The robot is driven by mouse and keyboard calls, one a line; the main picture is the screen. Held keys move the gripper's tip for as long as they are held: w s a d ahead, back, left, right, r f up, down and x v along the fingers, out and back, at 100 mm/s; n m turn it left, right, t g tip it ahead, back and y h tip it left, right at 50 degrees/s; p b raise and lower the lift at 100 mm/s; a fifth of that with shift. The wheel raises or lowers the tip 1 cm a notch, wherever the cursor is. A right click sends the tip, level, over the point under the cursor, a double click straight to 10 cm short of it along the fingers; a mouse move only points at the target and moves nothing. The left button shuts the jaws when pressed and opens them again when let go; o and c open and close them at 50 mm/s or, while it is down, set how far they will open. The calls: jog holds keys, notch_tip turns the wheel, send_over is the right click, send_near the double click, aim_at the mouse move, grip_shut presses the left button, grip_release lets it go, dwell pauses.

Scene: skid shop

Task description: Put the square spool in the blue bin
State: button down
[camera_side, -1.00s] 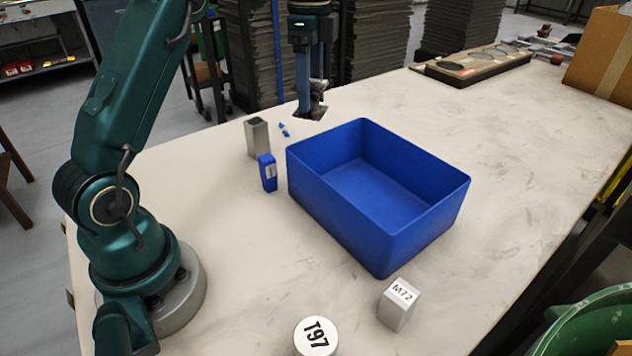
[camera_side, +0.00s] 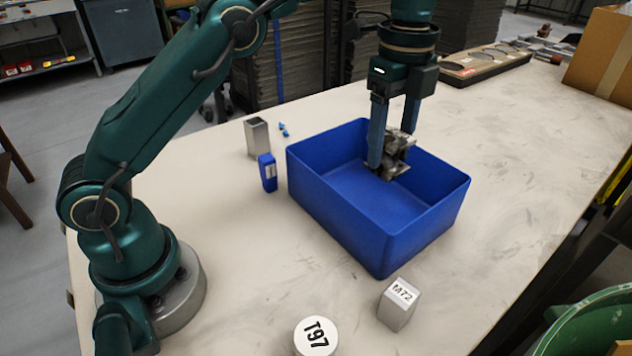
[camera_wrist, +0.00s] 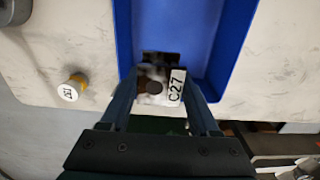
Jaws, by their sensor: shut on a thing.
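My gripper (camera_side: 392,145) is shut on the square spool (camera_side: 399,160), a dark metallic piece with square end plates. In the wrist view the spool (camera_wrist: 155,88) sits between the fingers and bears a white label reading C27. The blue bin (camera_side: 340,218) is an open, empty-looking rectangular box in the middle of the table. The spool is held over the bin's far part; I cannot tell whether its lower end is below the rim. The bin wall (camera_wrist: 125,40) also shows around the spool in the wrist view.
A grey open-topped block (camera_side: 257,138) and a blue block (camera_side: 267,173) stand left of the bin. A block marked M72 (camera_side: 398,305) and a white-topped cylinder marked T97 (camera_side: 316,337) stand in front. The table right of the bin is clear.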

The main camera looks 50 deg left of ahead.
send_over(378, 210)
jog(key=s+d, duration=0.3)
jog(key=s, duration=0.1)
jog(key=shift+w+f, duration=0.1)
jog(key=shift+f, duration=6.5)
jog(key=shift+f, duration=0.15)
jog(key=shift+c, duration=0.6)
grip_release()
